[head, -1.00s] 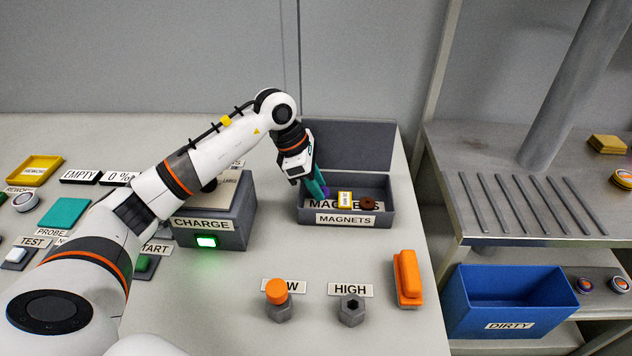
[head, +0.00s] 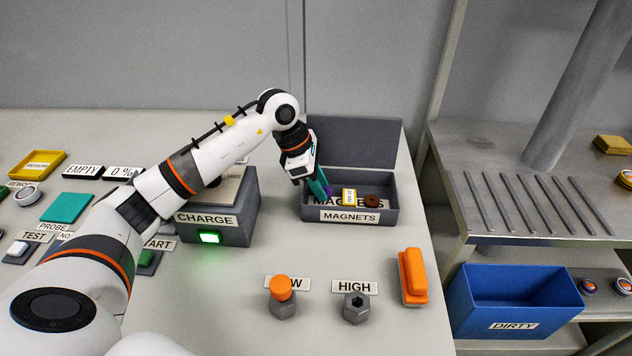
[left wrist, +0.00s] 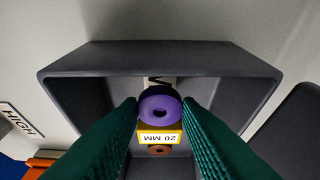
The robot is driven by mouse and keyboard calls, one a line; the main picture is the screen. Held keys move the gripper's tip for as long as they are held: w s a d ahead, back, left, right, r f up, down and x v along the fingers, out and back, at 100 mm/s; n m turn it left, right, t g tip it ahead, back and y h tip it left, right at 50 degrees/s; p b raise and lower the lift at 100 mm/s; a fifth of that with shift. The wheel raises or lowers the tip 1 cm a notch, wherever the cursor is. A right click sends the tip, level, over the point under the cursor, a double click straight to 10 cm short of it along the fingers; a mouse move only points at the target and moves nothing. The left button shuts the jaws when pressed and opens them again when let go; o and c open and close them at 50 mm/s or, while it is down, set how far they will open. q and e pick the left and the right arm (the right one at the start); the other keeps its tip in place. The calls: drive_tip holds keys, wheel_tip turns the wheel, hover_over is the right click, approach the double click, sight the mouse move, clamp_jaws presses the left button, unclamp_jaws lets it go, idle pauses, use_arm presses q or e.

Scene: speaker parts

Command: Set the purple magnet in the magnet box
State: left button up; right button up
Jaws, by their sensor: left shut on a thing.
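Whether the magnet touches the box floor I cannot tell. My right gripper is not in view.
In the box, right of the fingers, are a yellow 20 MM block (head: 349,197) and a brown ring (head: 371,201). The CHARGE unit (head: 235,220) stands left of the box. Bolt-like parts (head: 283,298) and an orange piece (head: 412,277) are in front.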

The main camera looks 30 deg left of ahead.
use_arm(q)
drive_tip(key=shift+p, duration=0.4)
drive_tip(key=shift+w+d+r+p, duration=0.1)
drive_tip(key=shift+d+r+p, duration=0.15)
drive_tip(key=shift+r+p, duration=0.55)
drive_tip(key=shift+r, duration=0.6)
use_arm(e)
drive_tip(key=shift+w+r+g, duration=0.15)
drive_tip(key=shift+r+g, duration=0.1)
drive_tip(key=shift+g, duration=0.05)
use_arm(q)
drive_tip(key=shift+f, duration=0.2)
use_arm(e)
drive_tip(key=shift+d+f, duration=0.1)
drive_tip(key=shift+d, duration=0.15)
use_arm(q)
drive_tip(key=shift+f, duration=0.25)
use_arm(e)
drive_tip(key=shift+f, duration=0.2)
